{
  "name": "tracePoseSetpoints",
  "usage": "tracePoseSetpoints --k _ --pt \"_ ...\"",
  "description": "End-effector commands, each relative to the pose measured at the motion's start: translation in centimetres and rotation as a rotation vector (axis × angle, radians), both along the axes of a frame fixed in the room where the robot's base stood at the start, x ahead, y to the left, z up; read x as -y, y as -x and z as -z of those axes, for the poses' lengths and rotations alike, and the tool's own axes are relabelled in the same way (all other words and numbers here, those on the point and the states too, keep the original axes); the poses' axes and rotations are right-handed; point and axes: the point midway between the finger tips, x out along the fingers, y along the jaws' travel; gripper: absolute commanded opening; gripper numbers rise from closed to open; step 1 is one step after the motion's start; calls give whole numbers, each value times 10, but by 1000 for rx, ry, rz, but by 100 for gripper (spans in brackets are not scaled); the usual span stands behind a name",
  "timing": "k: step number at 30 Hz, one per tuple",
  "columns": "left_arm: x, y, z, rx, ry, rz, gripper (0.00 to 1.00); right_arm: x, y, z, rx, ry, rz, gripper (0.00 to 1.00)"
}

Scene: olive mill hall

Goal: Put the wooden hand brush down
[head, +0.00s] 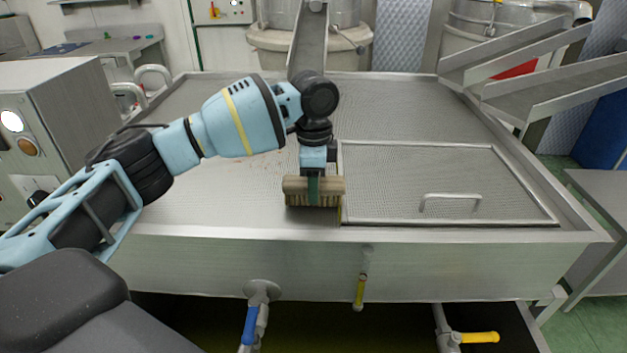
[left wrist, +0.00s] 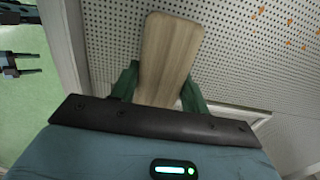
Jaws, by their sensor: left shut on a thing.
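The wooden hand brush (head: 296,187) has a pale wooden back and lighter bristles pointing down. My left gripper (head: 314,188) points down and is shut across the brush's middle. In the left wrist view, the wooden back (left wrist: 168,50) lies between the two green fingers of my left gripper (left wrist: 160,92). The brush is over the front part of the perforated steel top (head: 215,200), by the left edge of a framed panel. I cannot tell whether the bristles touch the top. My right gripper is not in view.
The framed panel (head: 400,165) has a raised handle (head: 450,197). A raised metal rim (head: 200,238) runs along the front, with valves below. Steel chutes (head: 540,65) come in at the back right. The top left of the brush is clear apart from small orange-brown bits.

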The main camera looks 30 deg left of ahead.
Motion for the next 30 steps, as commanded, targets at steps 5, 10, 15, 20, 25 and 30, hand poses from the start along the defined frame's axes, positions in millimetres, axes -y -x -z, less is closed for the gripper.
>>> tracePoseSetpoints --k 5,10,15,20,25,30 --pt "0 0 3 2 0 0 21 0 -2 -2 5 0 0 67" --pt "0 0 6 2 0 0 54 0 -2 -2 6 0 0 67" --pt "0 0 6 1 0 0 67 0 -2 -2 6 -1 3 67" --pt "0 0 6 1 0 0 67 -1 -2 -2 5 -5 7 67" --pt "0 -1 1 2 0 0 67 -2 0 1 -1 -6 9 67" --pt "1 -1 -24 5 2 0 67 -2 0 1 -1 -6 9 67"
